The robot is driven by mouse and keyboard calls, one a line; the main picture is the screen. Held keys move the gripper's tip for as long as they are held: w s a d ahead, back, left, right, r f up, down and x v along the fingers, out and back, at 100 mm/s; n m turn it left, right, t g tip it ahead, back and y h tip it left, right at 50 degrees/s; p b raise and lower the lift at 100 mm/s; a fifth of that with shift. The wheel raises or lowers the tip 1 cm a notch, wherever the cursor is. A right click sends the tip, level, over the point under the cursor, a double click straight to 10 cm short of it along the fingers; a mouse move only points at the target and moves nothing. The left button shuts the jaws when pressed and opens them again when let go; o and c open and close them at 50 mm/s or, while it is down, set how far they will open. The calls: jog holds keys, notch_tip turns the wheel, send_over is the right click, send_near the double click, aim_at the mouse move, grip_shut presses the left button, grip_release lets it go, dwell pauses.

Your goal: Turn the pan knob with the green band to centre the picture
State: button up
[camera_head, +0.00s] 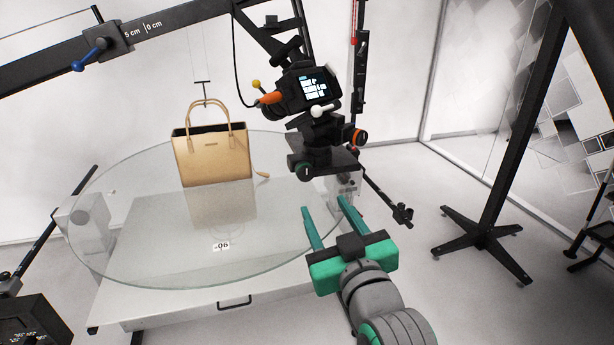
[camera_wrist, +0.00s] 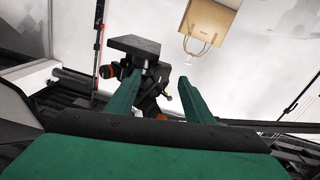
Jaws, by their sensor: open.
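The pan knob with the green band (camera_head: 304,172) is a dark round knob at the lower left of the camera head's base, below the camera (camera_head: 310,88) with its lit screen. I cannot make it out in the wrist view. My gripper (camera_head: 325,205) is open and empty, with teal fingers pointing up toward the camera head. Its tips are below and slightly right of the green-band knob and appear apart from it. In the wrist view, the open fingers (camera_wrist: 160,76) have part of the camera mount (camera_wrist: 133,45) beyond them.
Another knob with an orange band (camera_head: 359,137) is on the mount's right. A tan handbag (camera_head: 212,153) stands on a round glass turntable (camera_head: 130,235) at left. A black stand (camera_head: 490,215) is at right. A thin dark rod (camera_head: 385,195) extends right of the mount.

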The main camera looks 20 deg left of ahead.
aim_at(307, 176)
jog(key=shift+n, duration=0.5)
jog(key=x, duration=0.3)
jog(key=r+x, duration=0.1)
jog(key=x, duration=0.3)
jog(key=r+x, duration=0.1)
jog(key=x, duration=0.2)
jog(key=shift+a+r, duration=0.2)
jog(key=shift+a, duration=0.3)
jog(key=c, duration=1.1)
